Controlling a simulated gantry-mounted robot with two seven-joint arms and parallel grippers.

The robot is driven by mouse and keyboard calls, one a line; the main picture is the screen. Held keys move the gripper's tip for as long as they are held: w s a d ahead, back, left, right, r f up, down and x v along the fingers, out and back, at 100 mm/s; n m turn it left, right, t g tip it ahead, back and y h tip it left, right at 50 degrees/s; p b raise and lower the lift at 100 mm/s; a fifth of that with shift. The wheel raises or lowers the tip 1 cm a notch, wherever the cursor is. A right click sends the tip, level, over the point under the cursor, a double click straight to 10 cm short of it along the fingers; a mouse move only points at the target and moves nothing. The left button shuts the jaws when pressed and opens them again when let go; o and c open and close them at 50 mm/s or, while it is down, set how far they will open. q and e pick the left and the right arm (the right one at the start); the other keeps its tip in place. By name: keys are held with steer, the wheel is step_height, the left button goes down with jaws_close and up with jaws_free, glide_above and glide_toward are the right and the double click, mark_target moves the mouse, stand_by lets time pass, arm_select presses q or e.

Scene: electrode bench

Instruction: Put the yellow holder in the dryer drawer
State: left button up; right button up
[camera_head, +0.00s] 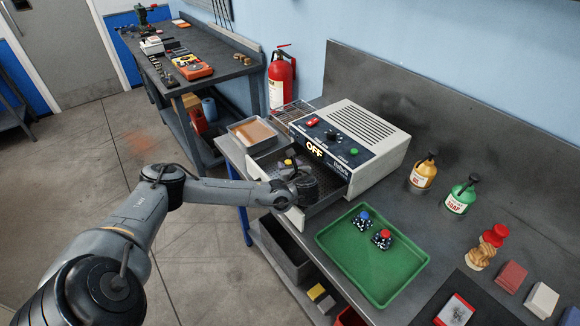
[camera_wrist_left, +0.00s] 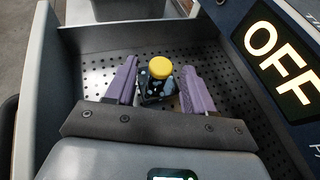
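The yellow holder, a dark speckled block with a round yellow knob (camera_wrist_left: 160,68), stands upright on the perforated floor of the open dryer drawer (camera_wrist_left: 92,58). In the head view its yellow top (camera_head: 289,161) shows just beyond my gripper. The dryer (camera_head: 385,135) is a pale box with a dark front panel reading OFF; its drawer is pulled out. My left gripper (camera_wrist_left: 158,90) is down in the drawer, its two purple fingers on either side of the holder with narrow gaps, so it looks open. My right gripper is not in view.
A green tray (camera_head: 342,264) right of the drawer carries a blue-knobbed holder (camera_head: 363,219) and a red-knobbed holder (camera_head: 382,238). A metal tray (camera_head: 240,130) and wire basket sit left of the dryer. Bottles (camera_head: 461,196) stand to the right.

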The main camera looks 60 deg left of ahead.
arm_select(q)
steer(key=shift+r, duration=0.15)
steer(key=v, duration=1.2)
steer(key=shift+p, duration=0.3)
